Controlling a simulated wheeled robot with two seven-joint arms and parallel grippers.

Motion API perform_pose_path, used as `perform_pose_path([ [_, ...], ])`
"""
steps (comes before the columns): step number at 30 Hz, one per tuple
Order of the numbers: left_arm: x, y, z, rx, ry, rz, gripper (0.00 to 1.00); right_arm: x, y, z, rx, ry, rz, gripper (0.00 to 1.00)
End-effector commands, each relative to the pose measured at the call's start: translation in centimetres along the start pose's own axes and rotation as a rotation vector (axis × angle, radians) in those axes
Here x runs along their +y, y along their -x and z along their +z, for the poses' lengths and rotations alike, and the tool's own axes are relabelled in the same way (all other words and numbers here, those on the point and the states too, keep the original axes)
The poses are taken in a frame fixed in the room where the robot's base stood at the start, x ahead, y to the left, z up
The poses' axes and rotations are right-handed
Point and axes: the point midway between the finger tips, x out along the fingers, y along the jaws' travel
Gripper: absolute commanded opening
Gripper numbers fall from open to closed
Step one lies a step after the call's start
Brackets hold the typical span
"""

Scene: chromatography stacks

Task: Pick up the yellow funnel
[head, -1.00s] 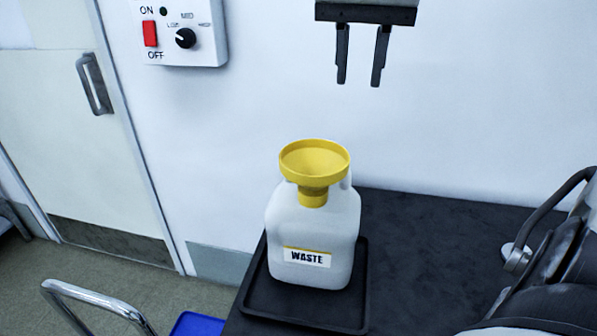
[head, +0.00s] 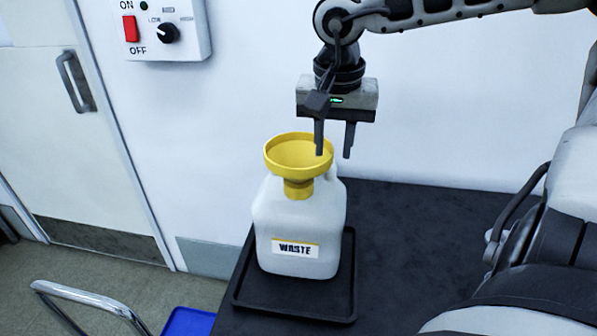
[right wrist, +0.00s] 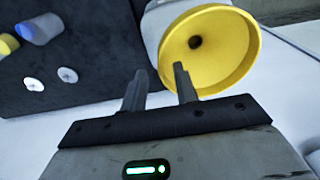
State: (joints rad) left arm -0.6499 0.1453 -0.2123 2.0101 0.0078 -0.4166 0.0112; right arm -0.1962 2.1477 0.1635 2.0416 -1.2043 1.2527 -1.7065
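The yellow funnel (head: 298,160) sits upright in the mouth of a white jug labelled WASTE (head: 298,222). In the right wrist view the funnel (right wrist: 228,50) opens toward the camera, beyond the fingers and to the right. My right gripper (head: 334,154) points down at the funnel's right rim. Its fingers are apart with nothing between them. One finger overlaps the rim in the head view, the other is to the right of it. I cannot tell whether a finger touches the funnel. My left gripper is not in view.
The jug stands in a black tray (head: 290,308) on a dark bench (head: 410,235) against a white wall. A control box (head: 165,30) hangs on the wall at upper left. A metal rail (head: 85,300) and a blue item (head: 188,322) are at lower left.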

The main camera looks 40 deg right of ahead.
Motion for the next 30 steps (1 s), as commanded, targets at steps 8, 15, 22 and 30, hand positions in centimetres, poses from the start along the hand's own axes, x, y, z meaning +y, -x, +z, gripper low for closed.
perform_pose_path([
  [8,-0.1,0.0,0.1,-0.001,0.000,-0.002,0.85,0.0,-0.1,0.0,0.000,0.000,0.000,0.19],
  [15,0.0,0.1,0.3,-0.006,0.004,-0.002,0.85,0.0,-0.1,0.0,0.001,0.000,-0.001,0.00],
  [22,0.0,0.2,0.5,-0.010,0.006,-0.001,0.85,0.0,0.0,0.0,0.001,0.000,-0.001,0.00],
  [30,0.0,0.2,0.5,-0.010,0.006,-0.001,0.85,-0.1,2.2,-0.4,0.005,-0.002,-0.002,0.00],
])
